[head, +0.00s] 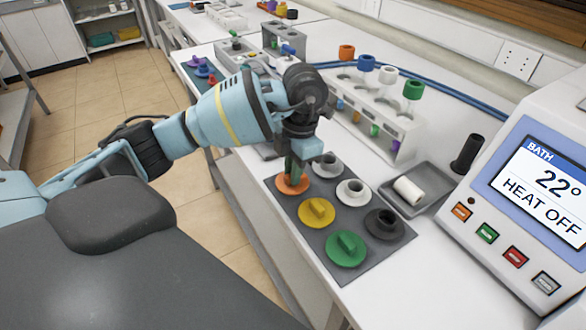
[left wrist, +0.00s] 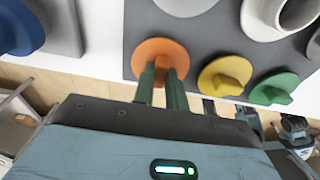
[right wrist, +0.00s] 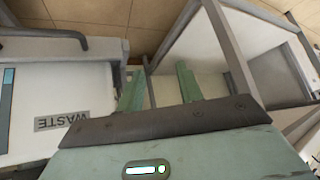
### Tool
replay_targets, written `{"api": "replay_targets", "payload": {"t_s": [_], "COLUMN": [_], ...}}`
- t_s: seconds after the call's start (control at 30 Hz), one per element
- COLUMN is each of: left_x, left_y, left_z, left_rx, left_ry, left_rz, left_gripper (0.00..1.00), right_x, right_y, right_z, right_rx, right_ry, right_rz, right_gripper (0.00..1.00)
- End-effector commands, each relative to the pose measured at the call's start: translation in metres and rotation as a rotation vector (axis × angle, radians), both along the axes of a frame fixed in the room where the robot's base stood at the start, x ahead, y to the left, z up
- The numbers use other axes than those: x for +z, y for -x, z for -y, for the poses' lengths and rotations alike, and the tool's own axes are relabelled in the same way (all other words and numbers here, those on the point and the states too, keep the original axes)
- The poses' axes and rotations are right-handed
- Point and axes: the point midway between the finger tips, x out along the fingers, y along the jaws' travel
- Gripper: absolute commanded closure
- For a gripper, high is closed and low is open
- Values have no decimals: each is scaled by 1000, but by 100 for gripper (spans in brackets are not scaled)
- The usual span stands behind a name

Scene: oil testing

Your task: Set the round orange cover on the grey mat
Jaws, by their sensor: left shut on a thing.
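The round orange cover (head: 292,186) is at the far left corner of the grey mat (head: 352,220). It appears to rest flat on the mat. My left gripper (head: 293,176) points down over it and is shut on its raised grip. In the left wrist view the orange cover (left wrist: 160,54) shows between and beyond the green fingertips (left wrist: 163,82). My right gripper (right wrist: 160,80) is open and empty, its fingers apart, away from the mat.
The yellow cover (head: 317,212) and green cover (head: 346,247) sit beside it on the mat, with several cups behind. A tray with a white roll (head: 408,190), a tube rack (head: 375,120) and the bath unit (head: 530,200) stand around. The right wrist view shows a waste label (right wrist: 62,121).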

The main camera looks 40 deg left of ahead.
Motion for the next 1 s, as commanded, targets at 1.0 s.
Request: {"api": "replay_targets", "payload": {"t_s": [1.0], "left_x": [46], "left_y": [-5], "left_z": [2], "left_rx": [-1], "left_ry": [0], "left_rz": [7], "left_gripper": [65], "right_x": [7], "right_y": [-9], "right_z": [0], "right_rx": [0], "right_ry": [0], "right_rz": [20], "right_gripper": [64]}}
